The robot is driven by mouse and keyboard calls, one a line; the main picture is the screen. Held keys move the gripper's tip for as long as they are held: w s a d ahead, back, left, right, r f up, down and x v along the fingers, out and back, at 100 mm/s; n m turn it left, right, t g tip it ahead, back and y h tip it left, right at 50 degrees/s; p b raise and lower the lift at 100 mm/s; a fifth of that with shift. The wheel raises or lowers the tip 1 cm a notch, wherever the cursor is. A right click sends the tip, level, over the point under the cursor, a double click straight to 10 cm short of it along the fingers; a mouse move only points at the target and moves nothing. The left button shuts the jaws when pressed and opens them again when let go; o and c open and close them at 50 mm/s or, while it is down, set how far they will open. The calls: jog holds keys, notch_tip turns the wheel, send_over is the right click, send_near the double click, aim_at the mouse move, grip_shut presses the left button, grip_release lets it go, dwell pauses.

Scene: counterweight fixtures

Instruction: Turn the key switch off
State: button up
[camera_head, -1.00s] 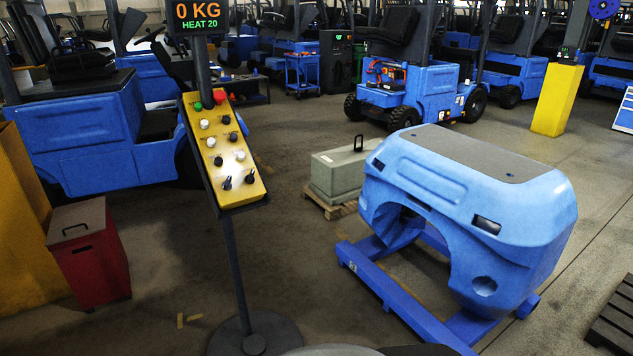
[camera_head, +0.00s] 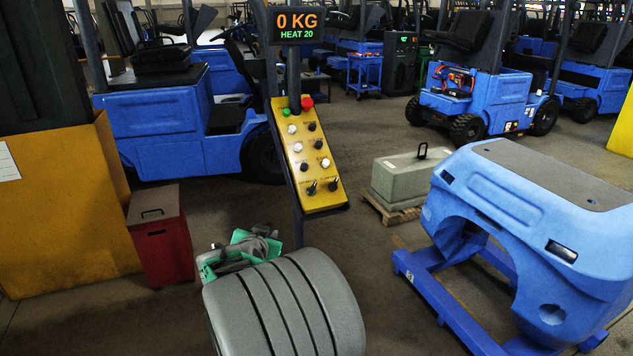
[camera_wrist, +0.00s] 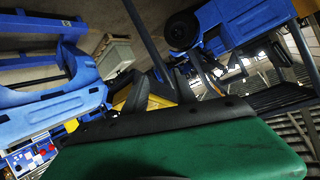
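A yellow control panel (camera_head: 309,150) leans on a dark post below a display reading "0 KG HEAT 20". It carries a red button (camera_head: 307,102), a green one (camera_head: 286,111), and several white and black knobs. Two black lever-like switches, left (camera_head: 312,188) and right (camera_head: 333,185), sit at its lower end. Labels are too small to read, so I cannot tell which is the key switch. My gripper (camera_head: 245,248) is below and left of the panel, apart from it, partly behind my grey arm. In the wrist view its dark fingers (camera_wrist: 160,82) look spread and empty, with yellow behind them.
A red box (camera_head: 160,245) and a yellow block (camera_head: 70,205) stand at left. A grey weight (camera_head: 408,178) rests on a pallet at right of the panel. A large blue counterweight (camera_head: 540,215) on a blue frame fills the right. Blue forklifts stand behind.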

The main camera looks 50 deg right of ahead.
aim_at(312, 190)
jog(key=s+d+r+m+h+p, duration=0.1)
jog(key=s+d+r+m+h, duration=0.15)
jog(key=d, duration=0.35)
jog(key=s+d+r+m+h, duration=0.1)
jog(key=s+d+r+h, duration=0.15)
jog(key=d, duration=0.45)
jog(key=p+x, duration=0.1)
jog(key=x, duration=0.2)
jog(key=w+p+x, duration=0.1)
jog(key=x, duration=0.3)
jog(key=shift+a+p, duration=0.15)
jog(key=shift+p, duration=0.25)
jog(key=shift+c, duration=0.3)
grip_shut()
